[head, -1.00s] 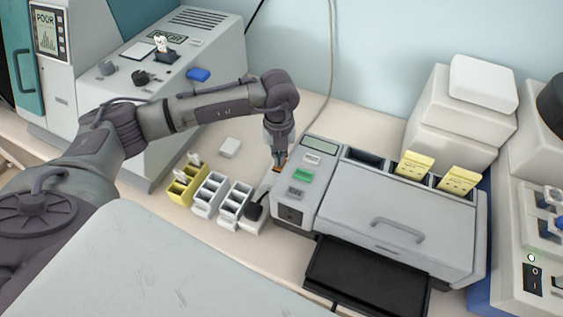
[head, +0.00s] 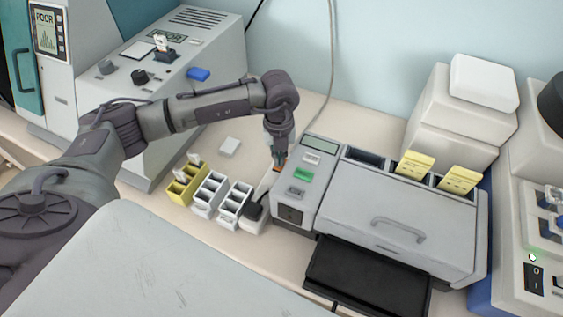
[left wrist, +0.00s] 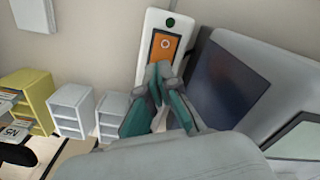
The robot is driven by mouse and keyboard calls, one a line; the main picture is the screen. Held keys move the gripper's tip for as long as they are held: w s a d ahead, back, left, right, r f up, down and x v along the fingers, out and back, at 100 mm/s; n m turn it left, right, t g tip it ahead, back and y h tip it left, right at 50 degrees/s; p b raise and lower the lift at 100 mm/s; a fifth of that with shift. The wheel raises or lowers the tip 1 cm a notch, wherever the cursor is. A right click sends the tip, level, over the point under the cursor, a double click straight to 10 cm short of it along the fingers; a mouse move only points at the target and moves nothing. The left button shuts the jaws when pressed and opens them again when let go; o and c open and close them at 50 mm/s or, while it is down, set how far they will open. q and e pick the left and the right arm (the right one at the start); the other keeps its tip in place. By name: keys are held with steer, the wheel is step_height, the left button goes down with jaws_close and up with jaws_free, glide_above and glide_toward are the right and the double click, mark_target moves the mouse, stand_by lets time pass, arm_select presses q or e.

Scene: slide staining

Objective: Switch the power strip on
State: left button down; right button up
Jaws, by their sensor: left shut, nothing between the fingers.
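The white power strip (left wrist: 155,20) shows in the left wrist view with an orange rocker switch (left wrist: 164,47) and a small dark green round light (left wrist: 171,22) above it. In the head view the strip (head: 265,187) lies beside the grey staining machine, partly hidden by my gripper, with a black plug (head: 253,212) at its near end. My left gripper (head: 278,163) is shut and empty, pointing down at the switch. In the left wrist view its fingertips (left wrist: 157,76) overlap the switch's lower part; I cannot tell whether they touch it. My right gripper is not in view.
The grey staining machine (head: 385,215) stands immediately right of the strip. White slide racks (head: 209,193) and a yellow one (head: 186,184) stand to its left. A device with a rocker switch (head: 533,278) is at far right.

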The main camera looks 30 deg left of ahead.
arm_select(q)
steer(key=shift+f+b, duration=0.4)
steer(key=shift+f, duration=0.1)
steer(key=shift+r, duration=0.15)
steer(key=shift+r+p, duration=0.8)
steer(key=shift+r, duration=0.1)
step_height(320, 180, up, 5)
steer(key=p, duration=0.2)
steer(key=shift+p, duration=0.4)
